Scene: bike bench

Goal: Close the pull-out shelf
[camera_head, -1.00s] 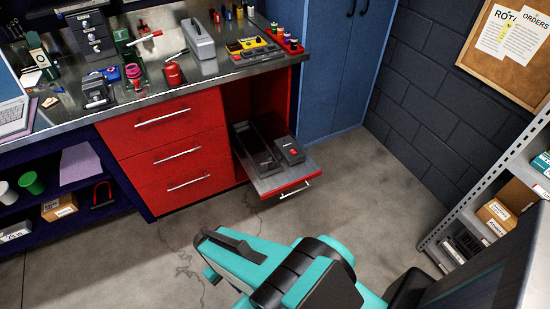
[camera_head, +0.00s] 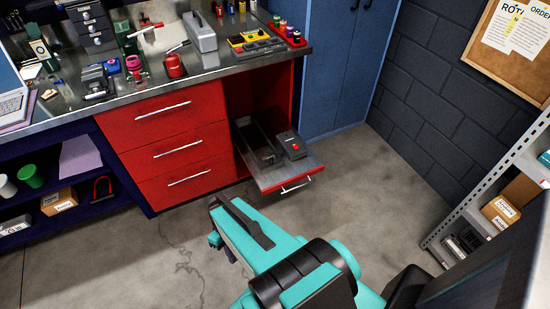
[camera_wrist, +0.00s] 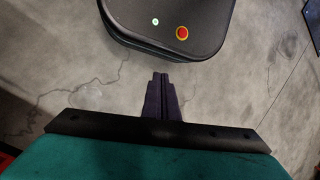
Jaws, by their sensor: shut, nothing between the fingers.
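The pull-out shelf (camera_head: 284,176) sticks out of the open bay at the right end of the red bench cabinet. It has a grey tray surface, a red front edge and a silver bar handle (camera_head: 297,186). A dark open-topped box (camera_head: 256,143) and a grey case with a red mark (camera_head: 291,146) sit on it. My gripper (camera_wrist: 162,78) is shut and empty in the wrist view, over bare concrete floor. In the head view, its dark fingers (camera_head: 216,241) show partly below my teal arm, in front of the drawers and apart from the shelf.
Three shut red drawers (camera_head: 175,152) are left of the shelf bay. A blue cabinet (camera_head: 335,70) stands behind it on the right. A metal rack (camera_head: 475,190) with boxes stands at the right. Concrete floor (camera_head: 385,190) is clear in front of the shelf.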

